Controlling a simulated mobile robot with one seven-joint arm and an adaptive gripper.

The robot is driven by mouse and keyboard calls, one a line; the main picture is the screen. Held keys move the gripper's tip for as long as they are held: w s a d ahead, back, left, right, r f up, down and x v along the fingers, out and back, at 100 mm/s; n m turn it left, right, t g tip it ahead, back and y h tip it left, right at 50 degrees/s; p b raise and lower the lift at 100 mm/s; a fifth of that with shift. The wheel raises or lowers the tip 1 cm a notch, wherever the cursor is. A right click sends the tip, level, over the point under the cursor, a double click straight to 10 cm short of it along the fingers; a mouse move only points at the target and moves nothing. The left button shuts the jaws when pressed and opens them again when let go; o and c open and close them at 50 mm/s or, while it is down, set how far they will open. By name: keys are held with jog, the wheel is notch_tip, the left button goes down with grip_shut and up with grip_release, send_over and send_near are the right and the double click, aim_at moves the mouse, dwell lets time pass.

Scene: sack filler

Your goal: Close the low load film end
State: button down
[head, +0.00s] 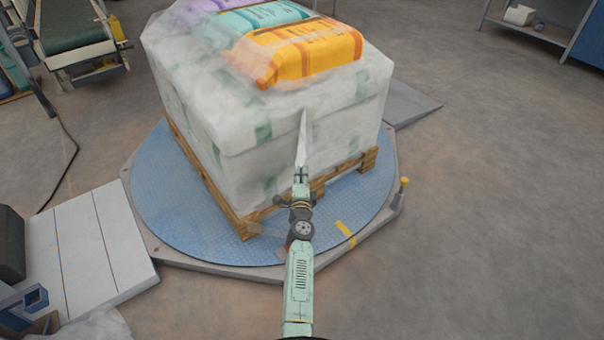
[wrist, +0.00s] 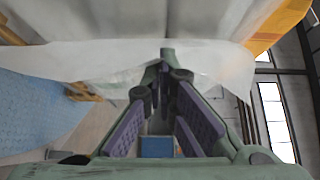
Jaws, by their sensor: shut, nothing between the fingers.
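The wrapped load (head: 275,135) stands on a wooden pallet, with cloudy white film around its sides. A pale pointed strip that looks like the loose film end (head: 303,138) shows low on the near side, just above my gripper (head: 300,176). In the wrist view the film (wrist: 90,62) spreads as a translucent sheet behind and around my gripper (wrist: 165,65). The fingers meet at their tips with nothing between them. I cannot tell whether the fingertips touch the film. The strip's lower end is hidden by my gripper.
The pallet (head: 240,222) sits on a round blue turntable (head: 165,205) with a grey rim. A yellow-topped post (head: 403,188) stands at the rim's right. Orange, teal and purple sacks top the load.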

jog(key=w+a+m+g+h+b, duration=0.1)
jog(key=w+a+m+h+b, duration=0.2)
jog(key=a+h+b, duration=0.2)
jog(key=w+a+m+g+h+b, duration=0.2)
jog(key=w+a+m+h+b, duration=0.1)
jog(key=a, duration=0.5)
jog(key=shift+a+m+h+b, duration=0.3)
jog(key=shift+m+h+b, duration=0.2)
jog(key=shift+h+b, duration=1.05)
jog(key=shift+y+b, duration=0.35)
jog(key=shift+d, duration=0.1)
